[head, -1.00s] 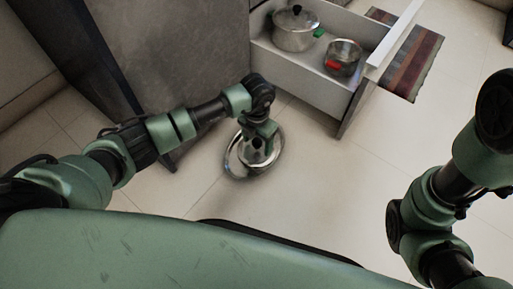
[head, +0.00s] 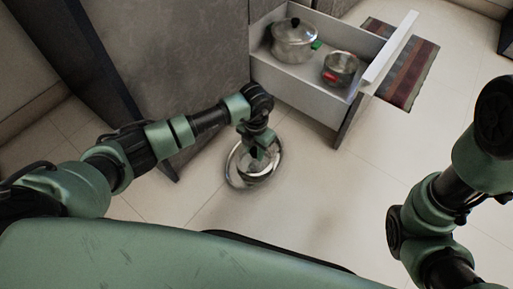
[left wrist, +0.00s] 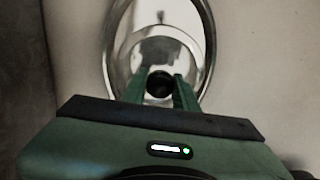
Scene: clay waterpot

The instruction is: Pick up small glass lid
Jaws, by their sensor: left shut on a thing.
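The lid is pale and round, and shows in front of the dish's larger oval metal rim (left wrist: 207,45). Whether the lid touches the dish is unclear. My right arm is at the right of the head view, but its gripper is out of the picture.
An open drawer (head: 305,92) stands beyond the gripper, holding a lidded pot (head: 294,42) and a smaller pot (head: 341,68) with a red handle. A grey cabinet panel (head: 165,65) is close to my left arm. A striped rug (head: 408,65) lies right of the drawer. The front floor is clear.

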